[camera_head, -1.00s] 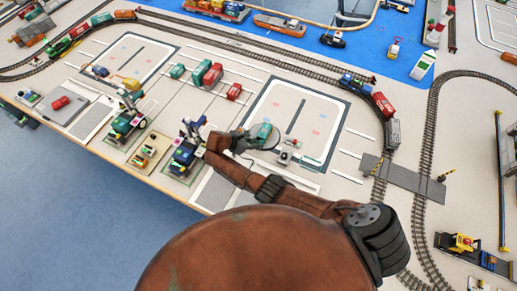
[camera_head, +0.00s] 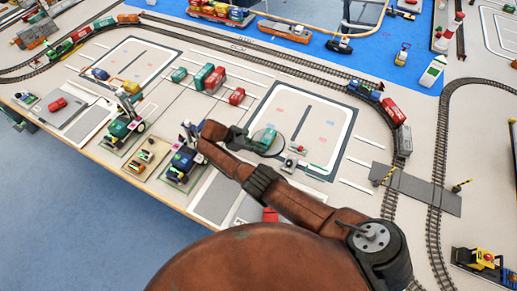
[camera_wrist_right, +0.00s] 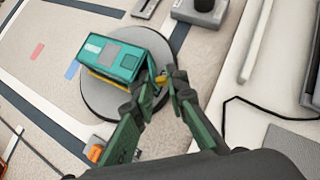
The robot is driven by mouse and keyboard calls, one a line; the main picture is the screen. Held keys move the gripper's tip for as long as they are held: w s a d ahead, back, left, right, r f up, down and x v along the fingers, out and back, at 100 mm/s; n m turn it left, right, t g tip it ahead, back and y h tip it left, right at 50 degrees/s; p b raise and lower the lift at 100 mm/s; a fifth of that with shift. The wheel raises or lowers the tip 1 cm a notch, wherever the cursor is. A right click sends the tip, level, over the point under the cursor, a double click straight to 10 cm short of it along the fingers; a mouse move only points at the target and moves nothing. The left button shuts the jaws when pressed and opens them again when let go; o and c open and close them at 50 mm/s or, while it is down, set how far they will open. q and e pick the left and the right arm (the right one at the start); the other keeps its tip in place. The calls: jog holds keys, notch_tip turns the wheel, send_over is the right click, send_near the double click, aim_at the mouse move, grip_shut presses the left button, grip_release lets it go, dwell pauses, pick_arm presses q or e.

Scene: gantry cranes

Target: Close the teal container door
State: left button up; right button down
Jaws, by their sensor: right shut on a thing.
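The small teal container (camera_head: 266,138) stands on a grey round disc (camera_head: 268,151) on the table. In the right wrist view the container (camera_wrist_right: 113,54) has a yellow strip along its lower side and lies across the disc (camera_wrist_right: 187,57). My right gripper (camera_head: 245,138) is at the container's end. In the right wrist view its green fingers (camera_wrist_right: 166,94) are closed together at the container's near right corner, with a small yellow piece between the tips. They hide part of that end, and the door's angle is unclear. A dark green piece (camera_head: 15,117) at the left edge may be my left gripper.
A small crane model (camera_head: 186,160) and toy vehicles stand left of my right wrist. Red and teal containers (camera_head: 214,79) sit further back. A railway track with a toy train (camera_head: 391,110) runs at the right. The marked mat (camera_head: 305,115) behind the disc is mostly clear.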

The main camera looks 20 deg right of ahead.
jog(key=shift+s+f, duration=0.15)
jog(key=c, duration=2.3)
grip_release()
jog(key=o, duration=0.3)
jog(key=shift+o, duration=0.2)
jog(key=shift+a+r, duration=0.1)
jog(key=shift+r, duration=0.1)
jog(key=v, duration=0.7)
jog(key=shift+a+r, duration=0.2)
jog(key=shift+a, duration=0.15)
jog(key=shift+c, duration=0.3)
